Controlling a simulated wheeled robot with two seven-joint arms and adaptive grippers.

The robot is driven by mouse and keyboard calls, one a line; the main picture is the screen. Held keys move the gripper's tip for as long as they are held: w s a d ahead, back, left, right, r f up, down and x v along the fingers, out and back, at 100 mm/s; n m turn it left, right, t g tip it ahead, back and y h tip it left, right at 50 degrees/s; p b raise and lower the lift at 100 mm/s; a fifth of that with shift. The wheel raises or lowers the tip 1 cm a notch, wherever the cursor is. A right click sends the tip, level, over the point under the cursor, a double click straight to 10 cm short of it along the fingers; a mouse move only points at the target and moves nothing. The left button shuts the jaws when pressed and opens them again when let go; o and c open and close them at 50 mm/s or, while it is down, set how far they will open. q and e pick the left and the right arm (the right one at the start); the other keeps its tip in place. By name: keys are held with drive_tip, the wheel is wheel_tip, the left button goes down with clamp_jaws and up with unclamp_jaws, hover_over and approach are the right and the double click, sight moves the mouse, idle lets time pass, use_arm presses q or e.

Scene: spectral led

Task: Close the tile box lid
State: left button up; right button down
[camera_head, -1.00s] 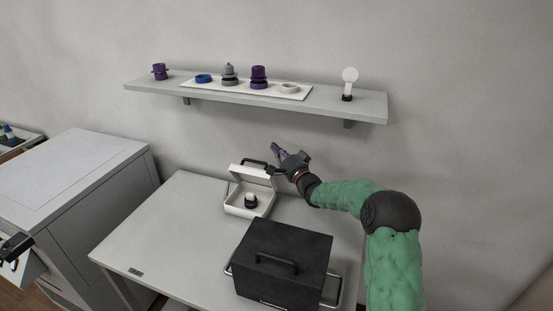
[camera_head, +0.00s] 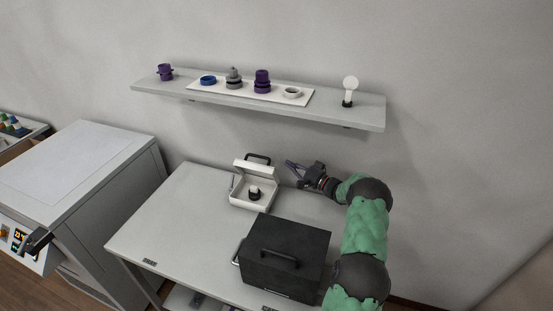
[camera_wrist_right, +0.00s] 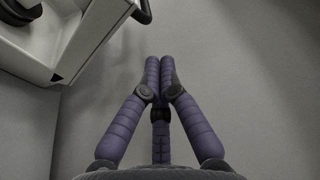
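The white tile box (camera_head: 235,194) stands on the grey table with its lid (camera_head: 256,168) open and tilted up at the back. A black handle (camera_head: 258,156) is on the lid. A small dark-and-white item (camera_head: 254,191) sits inside the box. My right gripper (camera_head: 290,164) is to the right of the lid, apart from it and empty. In the right wrist view its purple fingers (camera_wrist_right: 160,62) are together at the tips. Part of the white box (camera_wrist_right: 40,40) and a black handle (camera_wrist_right: 143,12) show at upper left there. My left gripper is out of view.
A black case (camera_head: 285,250) with handles stands in front of the box on the table (camera_head: 170,220). A wall shelf (camera_head: 360,112) above holds several parts and a bulb (camera_head: 350,90). A grey cabinet (camera_head: 80,165) stands at left.

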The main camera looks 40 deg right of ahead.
drive_tip(key=w, duration=0.3)
drive_tip(key=w+a+b, duration=0.1)
drive_tip(key=w, duration=0.4)
drive_tip(key=shift+w+a+r+b, duration=0.25)
drive_tip(key=shift+w+r+b, duration=0.1)
drive_tip(key=shift+w+r, duration=0.05)
